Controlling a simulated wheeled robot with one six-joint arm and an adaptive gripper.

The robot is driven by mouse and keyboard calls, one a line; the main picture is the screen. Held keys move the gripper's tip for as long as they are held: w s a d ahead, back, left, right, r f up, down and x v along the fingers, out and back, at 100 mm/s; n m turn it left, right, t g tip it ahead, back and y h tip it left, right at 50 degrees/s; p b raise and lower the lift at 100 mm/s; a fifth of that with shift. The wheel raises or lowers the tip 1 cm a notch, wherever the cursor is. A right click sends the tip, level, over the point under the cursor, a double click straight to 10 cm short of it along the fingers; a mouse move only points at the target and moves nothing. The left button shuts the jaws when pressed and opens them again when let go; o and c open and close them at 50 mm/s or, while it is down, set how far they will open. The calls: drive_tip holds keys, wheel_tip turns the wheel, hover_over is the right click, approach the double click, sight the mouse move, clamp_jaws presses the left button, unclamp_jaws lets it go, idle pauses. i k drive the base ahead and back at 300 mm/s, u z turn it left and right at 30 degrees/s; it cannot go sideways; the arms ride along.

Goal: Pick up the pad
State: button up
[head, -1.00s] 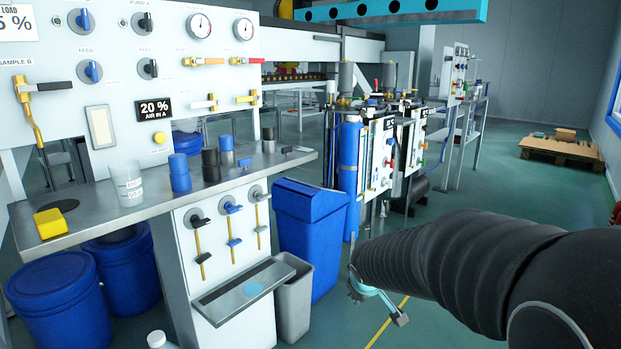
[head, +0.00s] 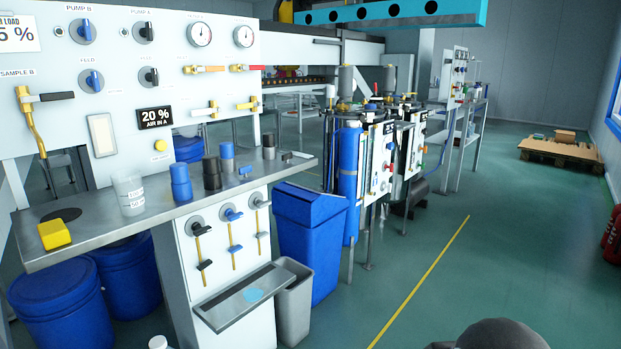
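Two things here could be the pad, and I cannot tell which is meant. A yellow block (head: 55,234) lies at the left end of the metal shelf (head: 108,232), near a dark round opening. A flat light-blue patch (head: 253,294) lies on the small metal tray (head: 232,312) low on the panel front. Nothing touches either one. My gripper is out of view. Only a dark rounded part of my arm (head: 500,336) shows at the bottom edge, right of the middle.
A beaker (head: 128,194), blue and dark cylinders (head: 181,183) and small blocks stand along the shelf. A blue bin (head: 308,240) and grey bin (head: 294,302) stand right of the tray. Blue drums (head: 62,303) sit below the shelf. The green floor (head: 480,265) at right is open.

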sight(53, 234)
drive_tip(key=u, duration=1.75)
